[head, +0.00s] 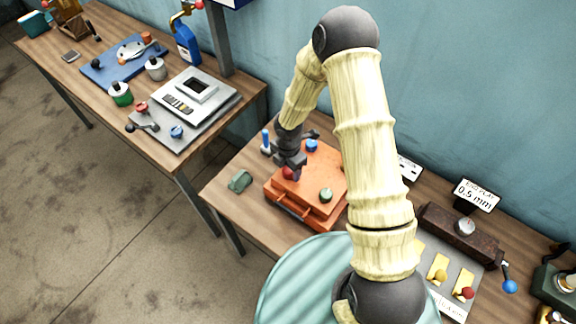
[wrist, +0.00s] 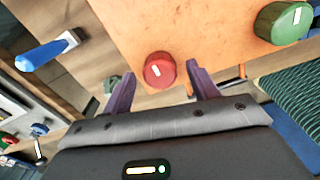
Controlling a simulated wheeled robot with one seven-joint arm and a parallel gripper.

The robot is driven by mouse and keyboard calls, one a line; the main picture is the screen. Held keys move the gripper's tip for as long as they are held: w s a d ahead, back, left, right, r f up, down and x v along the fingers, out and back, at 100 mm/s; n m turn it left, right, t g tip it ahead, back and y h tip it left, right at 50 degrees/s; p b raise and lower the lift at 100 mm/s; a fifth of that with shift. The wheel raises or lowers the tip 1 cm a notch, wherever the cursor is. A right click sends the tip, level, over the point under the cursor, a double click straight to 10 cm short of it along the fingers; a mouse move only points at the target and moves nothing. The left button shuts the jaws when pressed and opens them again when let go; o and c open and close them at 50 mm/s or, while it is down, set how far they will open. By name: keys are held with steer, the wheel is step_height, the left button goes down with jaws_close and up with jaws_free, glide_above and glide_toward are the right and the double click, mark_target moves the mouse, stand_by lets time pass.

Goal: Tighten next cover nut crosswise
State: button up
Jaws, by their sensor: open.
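An orange gearbox-like housing (head: 318,190) sits on the right-hand table. Its top cover also shows in the wrist view (wrist: 200,35). A red nut (wrist: 160,70) with a white mark is near the cover's edge, between the two purple fingers of my gripper (wrist: 160,88). The fingers are open and apart from it on both sides. In the head view my gripper (head: 291,165) is over this red nut (head: 290,173). A green nut (wrist: 283,22) is at another corner and shows in the head view (head: 325,194). A blue nut (head: 312,145) is at the back. Another corner is hidden by my arm.
A blue-handled tool (wrist: 45,55) stands beside the housing. A green object (head: 240,181) lies at its left. An "END PLAY 0,5 mm" sign (head: 477,195) and a plate with yellow pieces (head: 440,267) are at right. The left table (head: 70,30) holds a scale and several parts.

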steer(key=c, duration=1)
